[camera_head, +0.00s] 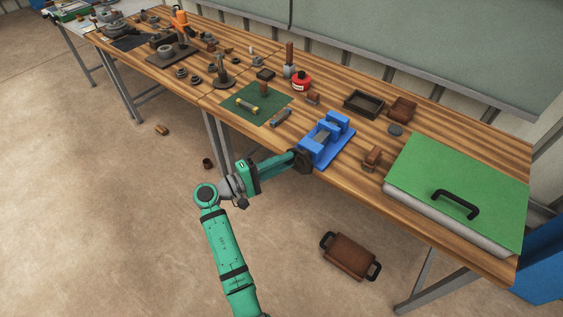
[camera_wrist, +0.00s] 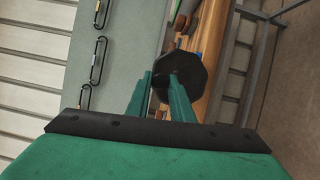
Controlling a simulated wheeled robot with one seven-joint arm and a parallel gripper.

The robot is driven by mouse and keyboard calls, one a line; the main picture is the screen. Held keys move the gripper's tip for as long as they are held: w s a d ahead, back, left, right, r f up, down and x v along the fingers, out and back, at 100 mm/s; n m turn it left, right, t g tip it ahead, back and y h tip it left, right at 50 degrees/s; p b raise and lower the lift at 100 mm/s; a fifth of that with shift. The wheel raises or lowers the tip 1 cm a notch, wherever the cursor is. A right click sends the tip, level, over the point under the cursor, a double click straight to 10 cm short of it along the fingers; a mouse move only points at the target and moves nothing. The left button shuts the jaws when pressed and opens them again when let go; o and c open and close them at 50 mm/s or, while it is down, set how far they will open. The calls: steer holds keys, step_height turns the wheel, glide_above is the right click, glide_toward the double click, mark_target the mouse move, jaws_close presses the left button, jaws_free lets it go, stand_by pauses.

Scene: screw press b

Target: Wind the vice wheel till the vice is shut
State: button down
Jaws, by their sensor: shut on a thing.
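The blue vice (camera_head: 328,136) stands near the front edge of the wooden workbench, with a grey block or bar between its blue uprights. I cannot tell how wide its jaws stand apart. Its dark wheel (camera_head: 302,162) is on the side towards me, at the bench's front edge. My gripper (camera_head: 294,161) reaches the wheel from the left and is shut on it. In the wrist view the wheel (camera_wrist: 188,72) is a black, many-sided disc, and the green fingers of my gripper (camera_wrist: 165,80) lie on either side of its near part. The vice body is mostly hidden there.
A green-lidded box (camera_head: 460,190) with a black handle stands right of the vice. A small brown block (camera_head: 372,157) lies between them. A green mat (camera_head: 256,104) and loose tools lie to the left. A brown case (camera_head: 350,256) lies on the floor below the bench.

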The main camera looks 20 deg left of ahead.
mark_target(305, 161)
steer(key=m, duration=0.1)
steer(key=d+m+y, duration=0.1)
steer(key=m+g, duration=0.1)
steer(key=m, duration=0.1)
steer(key=shift+s+d+r+y, duration=0.25)
steer(key=shift+s+y, duration=0.05)
steer(key=shift+s+d+f+m+y, duration=0.1)
steer(key=shift+d+m+y, duration=0.15)
steer(key=shift+m, duration=0.25)
steer(key=shift+s+d+r+m+y, duration=0.1)
steer(key=shift+d+m+y, duration=0.1)
steer(key=shift+m, duration=0.3)
steer(key=shift+s+d+f+m+y, duration=0.15)
steer(key=shift+m+y, duration=0.1)
steer(key=shift+m, duration=0.25)
steer(key=shift+w+g, duration=0.1)
steer(key=shift+g, duration=0.2)
steer(key=c, duration=1.6)
jaws_free()
steer(key=shift+o, duration=0.2)
steer(key=v, duration=1.1)
